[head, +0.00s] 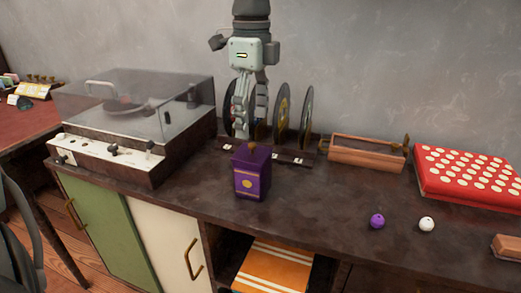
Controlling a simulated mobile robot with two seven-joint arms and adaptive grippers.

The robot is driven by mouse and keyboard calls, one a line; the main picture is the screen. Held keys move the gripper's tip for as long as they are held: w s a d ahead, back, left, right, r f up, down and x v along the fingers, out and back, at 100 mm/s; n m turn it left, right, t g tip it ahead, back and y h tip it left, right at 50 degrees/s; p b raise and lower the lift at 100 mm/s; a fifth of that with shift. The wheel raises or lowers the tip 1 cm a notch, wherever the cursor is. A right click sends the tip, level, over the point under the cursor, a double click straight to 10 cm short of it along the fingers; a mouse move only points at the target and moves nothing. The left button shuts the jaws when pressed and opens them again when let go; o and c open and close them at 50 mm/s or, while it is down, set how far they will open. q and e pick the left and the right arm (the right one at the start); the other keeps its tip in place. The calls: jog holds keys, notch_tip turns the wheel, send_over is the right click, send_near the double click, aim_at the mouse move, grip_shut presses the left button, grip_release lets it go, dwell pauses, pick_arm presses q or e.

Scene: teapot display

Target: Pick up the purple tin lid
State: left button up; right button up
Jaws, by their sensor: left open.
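The purple tin (250,184) stands upright on the dark counter, with a gold band and a round gold emblem on its front. Its purple lid (251,156) sits on top with a small brown knob (252,147). My left gripper (251,133) points down from the top of the picture, its fingers apart and empty. Its fingertips appear just above or behind the knob; I cannot tell the exact gap. My right gripper is not in view.
A record rack (294,155) with several upright discs stands behind the tin. A turntable (110,150) with a clear cover is left. A wooden rack (365,155) and red dotted box (465,178) are right. Purple (377,221) and white (426,223) balls lie in front.

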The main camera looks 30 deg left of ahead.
aim_at(252, 144)
pick_arm(q)
notch_tip(252, 144, down, 6)
jog(key=shift+s+f+p, duration=0.1)
jog(key=shift+f+p, duration=0.1)
jog(key=shift+p, duration=0.25)
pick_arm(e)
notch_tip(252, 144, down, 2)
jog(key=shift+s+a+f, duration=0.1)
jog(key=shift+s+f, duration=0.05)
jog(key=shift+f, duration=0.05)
pick_arm(q)
jog(key=shift+c, duration=0.3)
jog(key=c, duration=1)
